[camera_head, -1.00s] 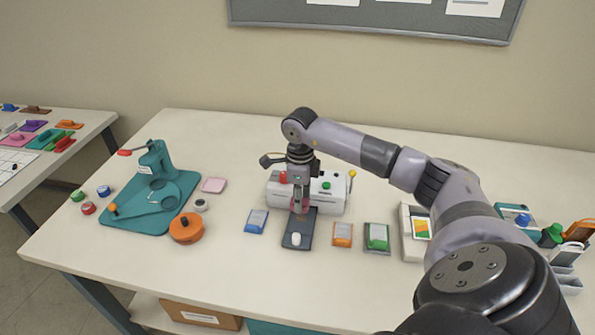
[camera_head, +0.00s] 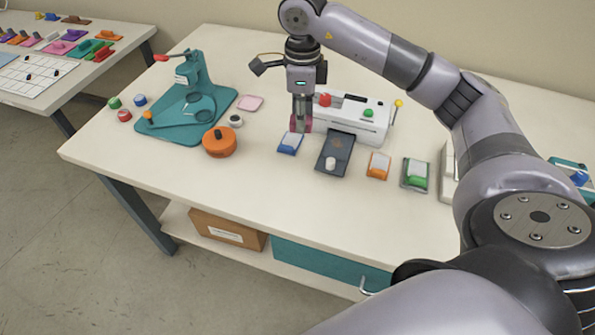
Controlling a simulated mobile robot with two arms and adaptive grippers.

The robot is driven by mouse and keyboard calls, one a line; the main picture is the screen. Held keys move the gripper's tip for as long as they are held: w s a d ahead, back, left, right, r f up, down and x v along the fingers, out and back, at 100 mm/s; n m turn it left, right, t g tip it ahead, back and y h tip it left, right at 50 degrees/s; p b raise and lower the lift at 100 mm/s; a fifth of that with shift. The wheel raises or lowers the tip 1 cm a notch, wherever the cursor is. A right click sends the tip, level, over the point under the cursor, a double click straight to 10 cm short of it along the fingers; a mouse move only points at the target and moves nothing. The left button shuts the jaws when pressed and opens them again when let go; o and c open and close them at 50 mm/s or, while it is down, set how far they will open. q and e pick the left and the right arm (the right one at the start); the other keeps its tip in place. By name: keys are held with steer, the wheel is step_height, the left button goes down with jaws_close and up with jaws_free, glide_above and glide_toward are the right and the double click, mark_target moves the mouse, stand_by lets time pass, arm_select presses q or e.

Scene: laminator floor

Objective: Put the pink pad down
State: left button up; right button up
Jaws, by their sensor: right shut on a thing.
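My right gripper (camera_head: 300,120) points straight down in front of the white machine. It is shut on a small pinkish-red thing, seemingly the pink pad (camera_head: 307,125), mostly hidden by the fingers. The held pad is low over the table, just behind the blue-and-white pad (camera_head: 290,143); I cannot tell whether it touches the table. A flat pale-pink square (camera_head: 250,103) lies on the table farther left, apart from the gripper. My left gripper is out of view.
The white machine (camera_head: 372,118) with a dark tray (camera_head: 333,155) stands right of the gripper. Orange (camera_head: 379,165) and green (camera_head: 415,174) pads lie farther right. A teal press (camera_head: 190,110) and an orange round pot (camera_head: 219,142) stand left. The table's front strip is clear.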

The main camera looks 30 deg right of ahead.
steer(key=s+a+r+n+b, duration=0.2)
steer(key=a+r, duration=0.1)
glide_above(295, 188)
step_height(295, 188, down, 15)
steer(key=shift+f, duration=0.15)
step_height(295, 188, down, 4)
steer(key=shift+f+p, duration=0.2)
steer(key=shift+p, duration=0.4)
steer(key=shift+f, duration=0.25)
steer(key=o, duration=1)
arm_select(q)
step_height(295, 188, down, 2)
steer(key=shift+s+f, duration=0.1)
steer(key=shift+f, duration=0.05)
arm_select(e)
steer(key=shift+r, duration=0.1)
